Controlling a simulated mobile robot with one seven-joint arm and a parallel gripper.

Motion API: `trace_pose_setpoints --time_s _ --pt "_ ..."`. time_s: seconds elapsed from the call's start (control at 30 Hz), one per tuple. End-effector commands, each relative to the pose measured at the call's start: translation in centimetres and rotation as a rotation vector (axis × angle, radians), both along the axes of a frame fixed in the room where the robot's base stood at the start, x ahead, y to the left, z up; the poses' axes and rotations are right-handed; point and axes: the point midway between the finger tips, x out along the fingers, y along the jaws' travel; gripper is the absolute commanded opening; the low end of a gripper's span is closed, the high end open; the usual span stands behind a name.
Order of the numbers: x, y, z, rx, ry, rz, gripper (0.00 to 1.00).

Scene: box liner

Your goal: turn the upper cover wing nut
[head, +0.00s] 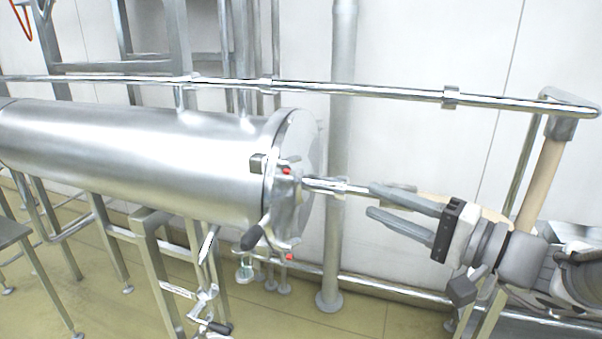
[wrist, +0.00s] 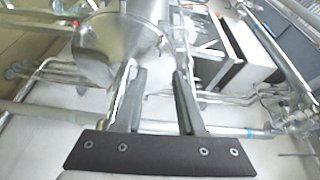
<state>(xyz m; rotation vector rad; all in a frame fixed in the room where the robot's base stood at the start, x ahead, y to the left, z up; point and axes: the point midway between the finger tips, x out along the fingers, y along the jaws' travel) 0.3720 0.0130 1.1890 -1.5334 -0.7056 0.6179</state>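A shiny steel cylinder (head: 140,150) lies horizontally, with a round cover (head: 302,150) on its right end. A small red-tipped fitting (head: 287,171) is high on the cover's edge, probably the upper wing nut; its shape is too small to make out. A similar red-tipped fitting (head: 290,257) is lower down. My gripper (head: 370,199) is open and empty, right of the cover and apart from both fittings. In the wrist view my gripper (wrist: 158,72) has its fingers spread, with the round cover (wrist: 105,48) beyond them, mostly to the left.
A metal pipe (head: 338,187) sticks out from the cover towards my fingers. A black-knobbed handle (head: 251,238) hangs at the cover's lower left. A long rail (head: 380,92) runs above, ending at a post (head: 540,180) on the right. A vertical pipe (head: 340,130) stands behind.

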Motion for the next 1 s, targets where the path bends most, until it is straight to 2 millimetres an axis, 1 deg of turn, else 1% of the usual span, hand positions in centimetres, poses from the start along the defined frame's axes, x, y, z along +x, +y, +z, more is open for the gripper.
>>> trace_pose_setpoints --time_s 0.07,0.17,0.27,0.7,0.9,1.0 --pt "0.4 -0.1 0.1 0.008 -0.008 -0.01 0.39" --pt "1.0 0.6 0.2 0.008 -0.01 -0.009 0.39" --pt "2.0 1.8 0.2 0.007 -0.008 -0.006 0.39" --pt "8.4 9.0 0.5 0.006 -0.006 -0.005 0.39" --pt "10.7 11.4 0.6 0.007 -0.006 -0.008 0.39" --pt "11.4 12.1 0.7 0.007 -0.007 -0.008 0.39"
